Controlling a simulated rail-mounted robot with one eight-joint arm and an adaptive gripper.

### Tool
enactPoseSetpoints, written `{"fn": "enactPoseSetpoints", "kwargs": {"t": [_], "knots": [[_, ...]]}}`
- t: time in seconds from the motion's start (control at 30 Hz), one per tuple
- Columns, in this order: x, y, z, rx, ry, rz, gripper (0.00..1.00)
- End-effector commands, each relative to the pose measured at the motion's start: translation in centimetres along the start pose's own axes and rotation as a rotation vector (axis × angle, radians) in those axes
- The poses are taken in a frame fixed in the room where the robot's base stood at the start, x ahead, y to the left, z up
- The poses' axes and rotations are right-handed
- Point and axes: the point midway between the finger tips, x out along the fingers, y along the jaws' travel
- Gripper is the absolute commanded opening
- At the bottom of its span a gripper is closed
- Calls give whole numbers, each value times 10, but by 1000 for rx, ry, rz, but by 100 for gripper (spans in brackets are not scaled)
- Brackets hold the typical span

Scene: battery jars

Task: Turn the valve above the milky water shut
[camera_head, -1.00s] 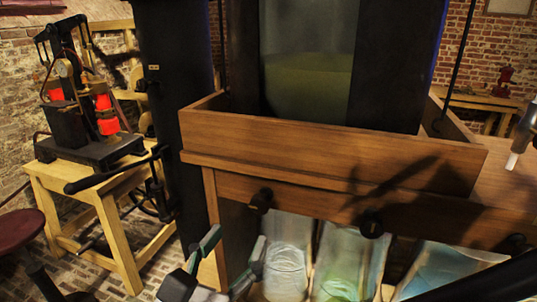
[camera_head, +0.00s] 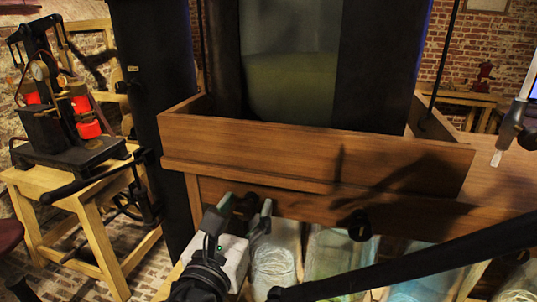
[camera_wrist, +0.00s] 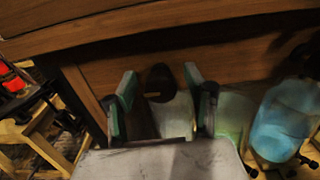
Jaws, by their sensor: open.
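The dark valve knob (camera_head: 243,205) sits on the front of the wooden cabinet, above the leftmost jar (camera_head: 275,262), which holds pale, whitish water. My gripper (camera_head: 244,209) is open, with one finger to each side of this knob in the picture. In the wrist view the knob (camera_wrist: 160,82) shows between the two green-padded fingertips (camera_wrist: 159,77), apart from both. I cannot tell how far the fingertips reach around it. The knob's turned position is too dark to read.
A second dark knob (camera_head: 359,226) is to the right, above a greenish jar (camera_head: 340,262). A blue jar (camera_wrist: 285,120) stands farther right. The wooden cabinet (camera_head: 310,150) overhangs the jars. A yellow wooden table (camera_head: 65,185) with a machine stands at left.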

Motion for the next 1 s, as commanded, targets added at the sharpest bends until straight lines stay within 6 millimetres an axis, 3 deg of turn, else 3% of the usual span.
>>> {"fn": "enactPoseSetpoints", "kwargs": {"t": [0.07,0.4,0.73,1.0], "knots": [[0,0,0,0,0,0,47],[0,0,0,0,0,0,1],[0,0,0,42,0,0,0],[0,-1,-1,209,0,0,0]]}}
